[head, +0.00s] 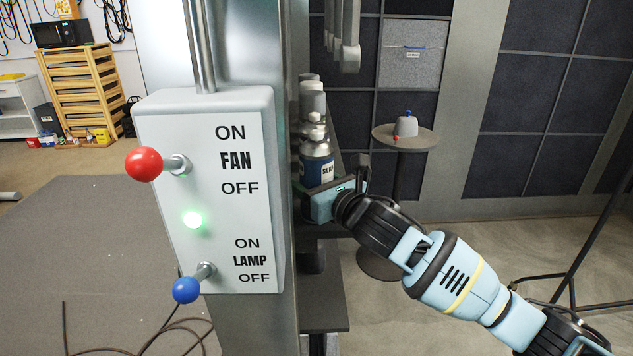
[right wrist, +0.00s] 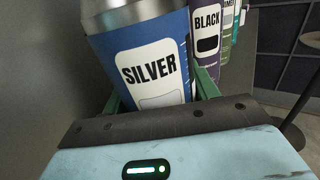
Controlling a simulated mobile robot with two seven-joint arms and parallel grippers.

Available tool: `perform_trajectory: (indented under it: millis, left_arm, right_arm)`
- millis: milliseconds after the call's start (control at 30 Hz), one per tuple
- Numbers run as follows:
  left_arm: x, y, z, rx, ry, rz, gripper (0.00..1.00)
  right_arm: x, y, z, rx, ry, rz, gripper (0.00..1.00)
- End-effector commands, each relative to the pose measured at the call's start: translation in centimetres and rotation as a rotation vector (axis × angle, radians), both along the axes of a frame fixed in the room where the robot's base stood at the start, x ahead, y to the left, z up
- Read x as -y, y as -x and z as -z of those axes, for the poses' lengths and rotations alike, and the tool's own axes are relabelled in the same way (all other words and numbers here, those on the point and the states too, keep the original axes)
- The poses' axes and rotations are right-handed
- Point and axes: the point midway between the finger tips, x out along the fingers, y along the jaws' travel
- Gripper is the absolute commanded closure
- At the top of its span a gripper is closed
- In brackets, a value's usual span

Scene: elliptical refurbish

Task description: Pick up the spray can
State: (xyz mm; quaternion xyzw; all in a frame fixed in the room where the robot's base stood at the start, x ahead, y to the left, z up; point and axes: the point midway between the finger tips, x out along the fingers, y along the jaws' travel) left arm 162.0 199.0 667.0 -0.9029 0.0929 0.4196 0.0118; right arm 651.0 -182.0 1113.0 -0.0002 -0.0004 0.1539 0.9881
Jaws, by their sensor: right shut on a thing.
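A spray can (head: 317,165) with a blue label and grey top stands at the near end of a row of cans beside the metal column. In the right wrist view the can (right wrist: 150,65) reads SILVER and fills the space between the green fingers. My right gripper (head: 322,186) reaches in from the right and is shut on this can low on its body. The can's bottom is hidden by the gripper, so I cannot tell whether it touches the shelf. My left gripper is not in view.
A can marked BLACK (right wrist: 207,45) and a green-labelled can (right wrist: 228,35) stand close behind. A switch box (head: 210,190) with red and blue levers hangs on the column (head: 255,60) just left. A round table (head: 405,140) stands behind; open floor lies right.

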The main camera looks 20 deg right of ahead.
Motion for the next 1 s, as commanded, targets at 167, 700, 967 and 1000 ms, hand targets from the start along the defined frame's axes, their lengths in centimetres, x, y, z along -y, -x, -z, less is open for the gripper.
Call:
perform_trajectory:
  millis: [167, 700, 967, 1000]
  left_arm:
    - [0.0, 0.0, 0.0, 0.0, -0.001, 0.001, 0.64]
    - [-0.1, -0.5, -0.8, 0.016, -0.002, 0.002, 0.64]
    - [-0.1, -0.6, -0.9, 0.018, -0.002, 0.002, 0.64]
    - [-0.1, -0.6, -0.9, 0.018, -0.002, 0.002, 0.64]
  right_arm:
    - [0.0, 0.0, -0.1, 0.002, -0.001, 0.0, 0.68]
    - [0.1, 0.3, -4.0, 0.006, 0.001, -0.001, 0.68]
    - [1.3, 5.2, -4.2, 0.004, 0.004, -0.001, 0.68]
    - [1.6, 6.1, -4.2, 0.003, 0.003, -0.001, 0.68]
